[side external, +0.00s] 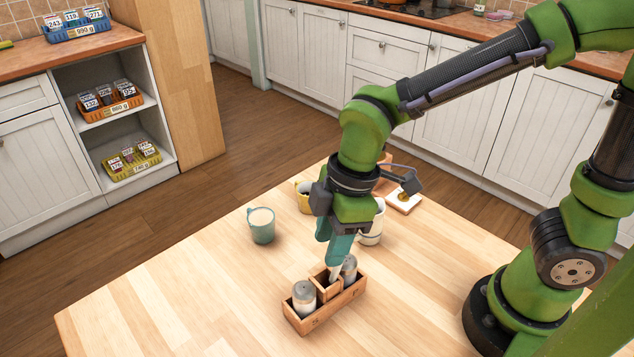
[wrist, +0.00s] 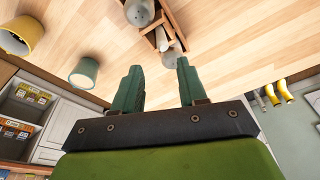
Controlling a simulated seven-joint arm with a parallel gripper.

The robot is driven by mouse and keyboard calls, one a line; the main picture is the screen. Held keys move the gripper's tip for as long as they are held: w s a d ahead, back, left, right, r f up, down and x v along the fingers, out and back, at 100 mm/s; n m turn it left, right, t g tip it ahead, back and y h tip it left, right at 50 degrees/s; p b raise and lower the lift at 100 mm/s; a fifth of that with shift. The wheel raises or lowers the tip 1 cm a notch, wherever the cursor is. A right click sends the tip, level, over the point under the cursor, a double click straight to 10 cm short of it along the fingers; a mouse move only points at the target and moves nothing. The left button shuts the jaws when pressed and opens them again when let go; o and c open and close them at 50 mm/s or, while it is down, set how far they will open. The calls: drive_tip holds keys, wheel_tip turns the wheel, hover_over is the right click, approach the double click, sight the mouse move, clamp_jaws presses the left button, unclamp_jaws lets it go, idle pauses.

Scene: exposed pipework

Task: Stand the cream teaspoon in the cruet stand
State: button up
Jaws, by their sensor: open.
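The cruet stand (side external: 326,311) is a small wooden box on the table, with part of it at the top of the wrist view (wrist: 178,26). A grey-topped shaker (side external: 305,297) stands in its near left end and another shaker (side external: 349,267) in its far right end. The cream teaspoon (side external: 337,272) appears upright in the middle part of the stand, leaning slightly, its lower end hidden by the wooden walls. My gripper (side external: 341,256) is just above it, its teal fingers pointing down. In the wrist view the fingers (wrist: 158,68) are apart with nothing clearly held between them.
A teal mug (side external: 262,227) stands left of my gripper, with a yellow mug (side external: 304,197) and a white mug (side external: 372,224) behind. A white tile-like item (side external: 404,202) lies farther back. The table's left and front are clear.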

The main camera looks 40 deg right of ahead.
drive_tip(key=v, duration=1.4)
drive_tip(key=shift+s, duration=0.1)
drive_tip(key=s+d+f+m+t, duration=0.1)
drive_tip(key=d+f+m+t, duration=0.1)
drive_tip(key=d+m, duration=0.4)
drive_tip(key=s+d+f+m+t, duration=0.1)
drive_tip(key=d+f+m+t, duration=0.1)
drive_tip(key=d+m+t, duration=0.2)
drive_tip(key=d+m, duration=0.3)
drive_tip(key=m, duration=0.3)
drive_tip(key=shift+m, duration=0.3)
